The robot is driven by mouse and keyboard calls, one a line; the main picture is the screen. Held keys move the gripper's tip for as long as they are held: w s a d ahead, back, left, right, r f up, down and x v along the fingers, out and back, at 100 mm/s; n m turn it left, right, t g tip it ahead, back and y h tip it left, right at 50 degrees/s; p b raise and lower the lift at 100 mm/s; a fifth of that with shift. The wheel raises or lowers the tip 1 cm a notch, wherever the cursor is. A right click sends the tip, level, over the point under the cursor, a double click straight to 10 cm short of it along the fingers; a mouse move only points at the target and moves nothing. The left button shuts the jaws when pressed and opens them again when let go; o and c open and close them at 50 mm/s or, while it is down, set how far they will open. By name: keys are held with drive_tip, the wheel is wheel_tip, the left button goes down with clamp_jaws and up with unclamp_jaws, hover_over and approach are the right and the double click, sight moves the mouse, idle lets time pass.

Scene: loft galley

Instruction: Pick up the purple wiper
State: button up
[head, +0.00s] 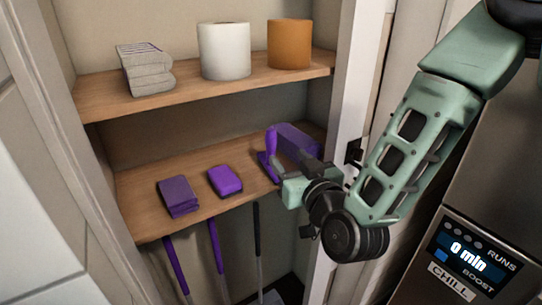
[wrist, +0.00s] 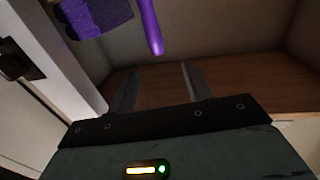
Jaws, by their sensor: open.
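The purple wiper (head: 270,148) appears to be the upright piece with a slim handle on the lower shelf, in front of my gripper. In the wrist view, a purple handle (wrist: 149,26) lines up with the gap between my fingers, its end just past their tips. My gripper (head: 277,158) is open and empty at the shelf's right side. Its two fingers also show in the wrist view (wrist: 158,68). In the head view the fingers partly hide the wiper's lower part, and I cannot tell if they touch it.
A larger purple block (head: 300,138) stands close beside the wiper. A purple sponge (head: 225,180) and a folded purple cloth (head: 178,196) lie on the lower shelf (head: 150,183) to the left. The upper shelf (head: 190,76) is above; the white door frame (head: 348,80) is at right.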

sight(273, 137)
drive_tip(key=p+x, duration=0.2)
drive_tip(key=x, duration=0.5)
drive_tip(key=shift+r, duration=0.1)
drive_tip(key=p+x, duration=0.2)
drive_tip(key=x, duration=0.1)
drive_tip(key=p+x, duration=0.1)
drive_tip(key=shift+w+d, duration=0.25)
drive_tip(key=shift+w, duration=0.2)
drive_tip(key=shift+w+a, duration=0.25)
drive_tip(key=shift+w, duration=0.25)
clamp_jaws()
